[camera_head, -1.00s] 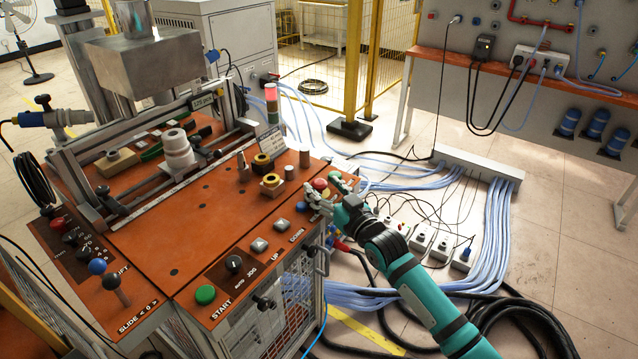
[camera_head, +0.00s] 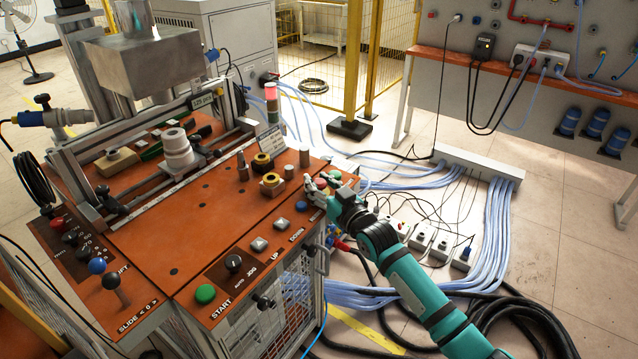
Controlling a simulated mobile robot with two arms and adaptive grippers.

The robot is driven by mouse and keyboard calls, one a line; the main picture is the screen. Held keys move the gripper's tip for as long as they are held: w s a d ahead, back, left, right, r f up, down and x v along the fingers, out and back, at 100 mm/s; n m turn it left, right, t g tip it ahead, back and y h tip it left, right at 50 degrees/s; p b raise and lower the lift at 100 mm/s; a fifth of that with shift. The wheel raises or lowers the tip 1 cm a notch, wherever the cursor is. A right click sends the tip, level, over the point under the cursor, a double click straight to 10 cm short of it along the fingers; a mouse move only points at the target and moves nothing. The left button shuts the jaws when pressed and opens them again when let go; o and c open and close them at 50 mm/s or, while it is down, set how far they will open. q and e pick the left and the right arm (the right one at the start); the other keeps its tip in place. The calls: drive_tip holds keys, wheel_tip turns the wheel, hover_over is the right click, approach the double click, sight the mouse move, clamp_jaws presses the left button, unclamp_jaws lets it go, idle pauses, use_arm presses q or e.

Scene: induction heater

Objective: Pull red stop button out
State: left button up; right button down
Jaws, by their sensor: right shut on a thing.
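The red stop button (camera_head: 321,183) sits at the right corner of the orange control panel (camera_head: 220,225), and only part of its red cap shows between my fingers. My right gripper (camera_head: 321,186), on a teal arm coming in from the lower right, is shut on the button, with fingers on both sides of it. How far out the button stands cannot be told. My left gripper is not in view.
Near the gripper are a blue button (camera_head: 302,206), grey buttons, a green start button (camera_head: 205,294) and a black knob (camera_head: 233,263). Brass-coloured rings (camera_head: 271,183) and small metal cylinders stand just left of it. Cables cover the floor at right.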

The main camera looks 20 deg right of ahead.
drive_tip(key=shift+w+r+p, duration=0.1)
drive_tip(key=shift+r+p, duration=0.55)
drive_tip(key=shift+p, duration=0.2)
drive_tip(key=shift+f, duration=0.1)
drive_tip(key=c, duration=1.4)
unclamp_jaws()
drive_tip(key=o, duration=0.6)
drive_tip(key=shift+s, duration=0.25)
drive_tip(key=shift+w, duration=0.1)
drive_tip(key=v, duration=1.2)
